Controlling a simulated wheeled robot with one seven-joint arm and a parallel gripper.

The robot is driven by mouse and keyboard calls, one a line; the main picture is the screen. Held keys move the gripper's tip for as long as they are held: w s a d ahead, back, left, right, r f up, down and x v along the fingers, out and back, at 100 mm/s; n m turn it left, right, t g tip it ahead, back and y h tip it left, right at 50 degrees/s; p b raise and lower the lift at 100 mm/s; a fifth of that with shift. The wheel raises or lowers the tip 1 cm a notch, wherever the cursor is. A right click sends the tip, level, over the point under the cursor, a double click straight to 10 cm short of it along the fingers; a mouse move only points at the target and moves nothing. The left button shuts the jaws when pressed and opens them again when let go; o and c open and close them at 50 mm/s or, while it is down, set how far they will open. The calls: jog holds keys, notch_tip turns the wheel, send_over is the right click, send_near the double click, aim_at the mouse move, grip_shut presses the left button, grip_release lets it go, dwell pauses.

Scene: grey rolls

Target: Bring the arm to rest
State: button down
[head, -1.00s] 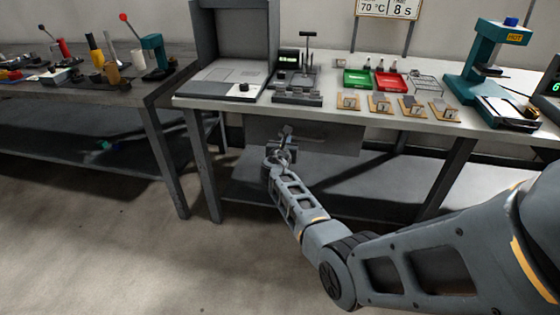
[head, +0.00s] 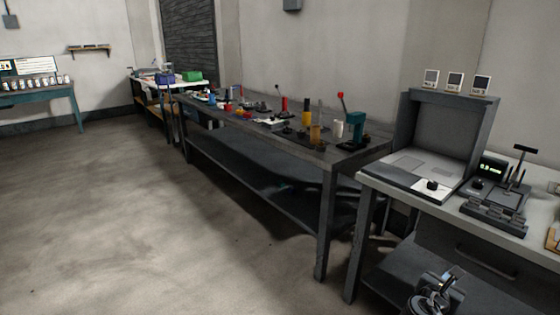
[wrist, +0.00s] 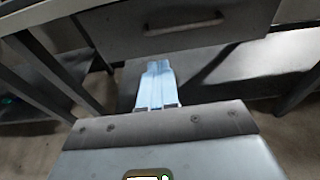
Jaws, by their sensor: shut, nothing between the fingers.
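My gripper (wrist: 157,68) shows in the wrist view with its pale blue fingers together and nothing between them. It points toward the dark space under a bench, below a grey drawer front (wrist: 205,20) with a bar handle. In the head view my gripper (head: 450,274) is at the bottom right corner, in front of the white-topped bench (head: 400,190) and below its top. Most of my arm is outside the head view. I cannot tell from these views whether the gripper touches anything.
A dark workbench (head: 352,158) with several tools stands left of the white-topped bench. A grey open-fronted booth (head: 452,128) and a small device with a green display (head: 493,168) stand on the white top. The floor (head: 120,220) at left is clear.

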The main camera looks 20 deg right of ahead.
jog(key=s+a+f+m+t+y, duration=0.35)
jog(key=s+a, duration=0.55)
jog(key=a, duration=0.3)
jog(key=s+a+f+m+t+y, duration=0.25)
jog(key=s+a+m+y, duration=0.2)
jog(key=s+a, duration=0.55)
jog(key=s+a+r+m+t+y, duration=0.1)
jog(key=s+a+r+m+y, duration=0.4)
jog(key=s+a+r, duration=0.35)
jog(key=s+a+r+m+t, duration=0.1)
jog(key=s+a+r+m, duration=0.2)
jog(key=r, duration=0.4)
jog(key=s+a+r+m+t+y, duration=0.1)
jog(key=s+a+r+m, duration=0.2)
jog(key=s+r+m, duration=0.2)
jog(key=shift+a+r+m+y, duration=0.3)
jog(key=shift+r+m, duration=0.2)
jog(key=shift+r, duration=0.4)
jog(key=shift+s+d, duration=0.1)
